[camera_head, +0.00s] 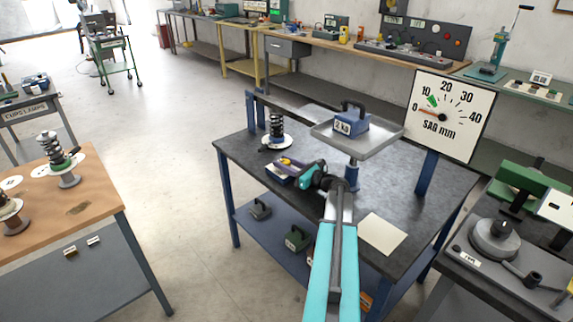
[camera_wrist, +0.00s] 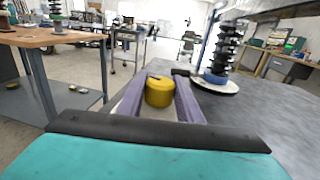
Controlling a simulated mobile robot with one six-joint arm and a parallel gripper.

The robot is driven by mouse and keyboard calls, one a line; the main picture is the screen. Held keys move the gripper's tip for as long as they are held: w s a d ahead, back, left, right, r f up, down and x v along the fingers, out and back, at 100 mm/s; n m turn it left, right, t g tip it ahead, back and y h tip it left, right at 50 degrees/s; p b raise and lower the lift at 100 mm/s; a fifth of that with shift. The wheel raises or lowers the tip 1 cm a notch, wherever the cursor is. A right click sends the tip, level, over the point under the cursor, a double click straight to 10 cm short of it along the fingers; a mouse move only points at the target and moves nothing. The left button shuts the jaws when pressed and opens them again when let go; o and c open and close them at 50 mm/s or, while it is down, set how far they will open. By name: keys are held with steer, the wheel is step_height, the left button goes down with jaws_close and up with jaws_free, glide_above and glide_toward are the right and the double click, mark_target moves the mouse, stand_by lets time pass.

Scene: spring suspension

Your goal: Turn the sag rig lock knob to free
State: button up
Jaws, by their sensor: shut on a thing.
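The sag rig lock knob is a yellow cylinder (camera_wrist: 159,93) with a small dark mark on top, in the middle of the wrist view. My gripper (camera_wrist: 160,100) has its purple fingers on either side of the knob and is shut on it. In the head view my gripper (camera_head: 286,166) reaches low over the left part of the dark rig table, and the fingers largely hide the knob. The rig's spring (camera_head: 276,126) stands upright on a white disc just behind; it also shows in the wrist view (camera_wrist: 222,55). The sag dial (camera_head: 449,115) has its red needle near 0.
A 2 kg weight (camera_head: 349,121) sits on the grey raised tray (camera_head: 384,143), close above and right of my gripper. A blank sheet (camera_head: 382,233) lies on the table's right part. A wooden bench (camera_head: 100,212) with springs stands at left; open floor lies between.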

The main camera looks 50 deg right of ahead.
steer(key=shift+a+f+m+h+b, duration=0.1)
steer(key=shift+m+h+b, duration=0.6)
steer(key=shift+h+b, duration=0.55)
steer(key=shift+b, duration=0.55)
steer(key=m+h+b, duration=0.3)
steer(key=h+b, duration=0.2)
steer(key=shift+g, duration=0.4)
steer(key=m+g+h+b, duration=0.2)
steer(key=m+h+b, duration=0.1)
steer(key=h+b, duration=0.1)
steer(key=m+g+h+b, duration=0.3)
steer(key=h+b, duration=0.1)
steer(key=b, duration=0.2)
steer(key=shift+w+d+m+g, duration=0.15)
steer(key=shift+d+m+g, duration=0.05)
steer(key=shift+m+g, duration=0.1)
steer(key=shift+d+r+m+g+h+b, duration=0.1)
steer(key=shift+r+m+g+h+b, duration=0.05)
steer(key=shift+m+g+h+b, duration=0.4)
steer(key=shift+r+m+g+h+b, duration=0.1)
steer(key=shift+m+g+h+b, duration=0.25)
steer(key=shift+m+g+h, duration=0.4)
steer(key=m+g, duration=0.1)
steer(key=g, duration=0.1)
steer(key=shift+g+h, duration=0.25)
steer(key=shift+g, duration=0.05)
steer(key=shift+m+g+h+p, duration=0.5)
steer(key=shift+m+g+p, duration=0.3)
steer(key=shift+m+g, duration=0.65)
steer(key=shift+g, duration=0.45)
